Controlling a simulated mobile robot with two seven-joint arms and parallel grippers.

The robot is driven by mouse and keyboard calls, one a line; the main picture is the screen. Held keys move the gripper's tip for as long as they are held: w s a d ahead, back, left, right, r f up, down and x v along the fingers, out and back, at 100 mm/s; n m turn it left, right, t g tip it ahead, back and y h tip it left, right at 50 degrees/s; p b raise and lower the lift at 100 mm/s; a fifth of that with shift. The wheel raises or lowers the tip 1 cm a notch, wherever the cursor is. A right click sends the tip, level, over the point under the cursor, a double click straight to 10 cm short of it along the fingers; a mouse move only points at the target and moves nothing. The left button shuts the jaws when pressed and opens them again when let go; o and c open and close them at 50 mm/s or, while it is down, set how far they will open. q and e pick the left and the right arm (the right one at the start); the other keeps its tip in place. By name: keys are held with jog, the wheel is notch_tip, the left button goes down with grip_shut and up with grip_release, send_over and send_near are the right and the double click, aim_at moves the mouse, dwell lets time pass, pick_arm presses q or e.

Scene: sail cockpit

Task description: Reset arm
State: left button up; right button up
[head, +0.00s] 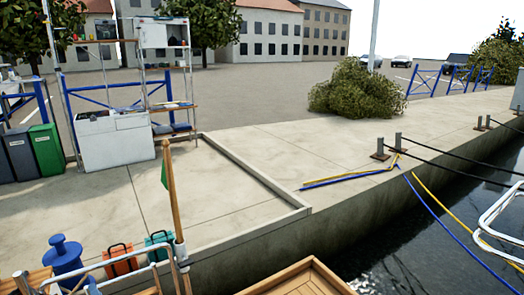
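I can make out neither my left gripper nor my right gripper in the head view. No part that I can clearly tell as one of my arms shows either, so how the arms are posed cannot be seen. The view looks over the boat's edge onto the concrete quay (225,200).
A flagstaff (173,195) with a green flag, metal rails and a blue winch-like drum (64,258) stand at lower left. Orange (121,260) and teal cases are beside them. A wooden edge (300,278) is at bottom centre. Mooring lines cross dark water at right.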

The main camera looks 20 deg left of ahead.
pick_arm(q)
jog(key=s+d+f+n+g+h, duration=0.1)
jog(key=s+d+f+n+h, duration=0.3)
jog(key=d+f+n+h, duration=0.35)
jog(key=s+d+f+n+g+h, duration=0.1)
jog(key=s+d+f+n+h, duration=0.4)
jog(key=d+n, duration=0.5)
jog(key=s+d+r+n+t+h+p, duration=0.1)
jog(key=d+r+n+h, duration=0.3)
jog(key=d+n, duration=0.6)
jog(key=s+d+r+n+t+h+p, duration=0.1)
jog(key=d+r+n, duration=0.8)
jog(key=d, duration=0.9)
jog(key=s+t+h, duration=0.1)
jog(key=s+h, duration=0.1)
jog(key=h, duration=0.1)
jog(key=shift+d+n+h, duration=0.2)
jog(key=shift+n+h, duration=0.15)
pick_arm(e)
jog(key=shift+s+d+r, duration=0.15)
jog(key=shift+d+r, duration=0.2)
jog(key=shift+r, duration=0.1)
